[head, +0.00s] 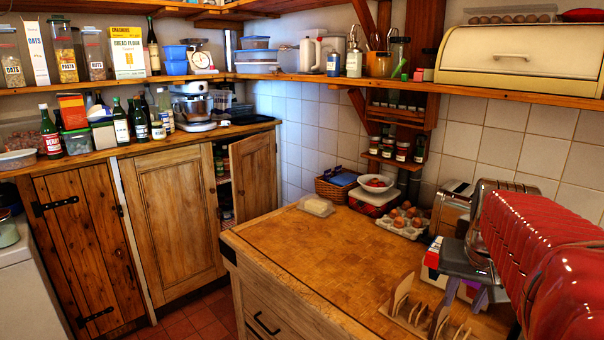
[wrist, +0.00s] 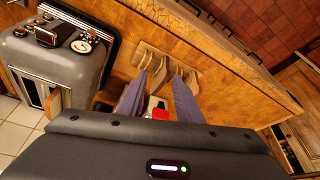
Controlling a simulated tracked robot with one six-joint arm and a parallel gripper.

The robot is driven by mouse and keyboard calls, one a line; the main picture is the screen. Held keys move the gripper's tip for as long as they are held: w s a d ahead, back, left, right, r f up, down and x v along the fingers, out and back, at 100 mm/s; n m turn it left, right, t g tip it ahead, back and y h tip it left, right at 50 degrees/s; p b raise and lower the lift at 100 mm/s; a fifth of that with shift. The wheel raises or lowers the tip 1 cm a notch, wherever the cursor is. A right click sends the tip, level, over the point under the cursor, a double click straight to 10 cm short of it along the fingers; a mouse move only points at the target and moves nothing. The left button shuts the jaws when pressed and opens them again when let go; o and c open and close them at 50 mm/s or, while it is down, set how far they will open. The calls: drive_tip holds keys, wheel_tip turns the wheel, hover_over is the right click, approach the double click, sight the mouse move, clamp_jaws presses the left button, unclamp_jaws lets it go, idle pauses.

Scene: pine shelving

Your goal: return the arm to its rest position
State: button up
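My arm (head: 545,250) is red and reaches in from the right edge in the head view, over the right end of the wooden worktop. My gripper (head: 465,292) is at its end, pointing down, with two purple-grey fingers. In the wrist view my gripper (wrist: 159,80) shows its fingers apart, with nothing clearly held between them. A wooden toast rack (head: 415,308) stands on the worktop just left of the gripper. It also shows beyond the fingertips in the wrist view (wrist: 165,68). A small red and white thing (wrist: 159,113) shows between the fingers, partly hidden.
The worktop (head: 310,245) is bare in its middle. A butter dish (head: 317,206), an egg tray (head: 402,224) and a bowl (head: 375,183) stand at its back. A toaster (head: 455,207) is close behind the arm. A loaded shelf (head: 330,79) runs above; a cupboard door (head: 253,178) stands open.

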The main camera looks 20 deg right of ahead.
drive_tip(key=s+a+f+n+y, duration=0.1)
drive_tip(key=a+n, duration=0.1)
drive_tip(key=a, duration=0.7)
drive_tip(key=s+a+f+n+t+y, duration=0.1)
drive_tip(key=s+a+f+n, duration=0.1)
drive_tip(key=a, duration=0.8)
drive_tip(key=s+a+f+n+t, duration=0.1)
drive_tip(key=a+n, duration=0.3)
drive_tip(key=a, duration=0.5)
drive_tip(key=shift+s+a+f+y, duration=0.25)
drive_tip(key=shift+a+f+y, duration=0.1)
drive_tip(key=shift+f+y, duration=0.1)
drive_tip(key=shift+s, duration=0.1)
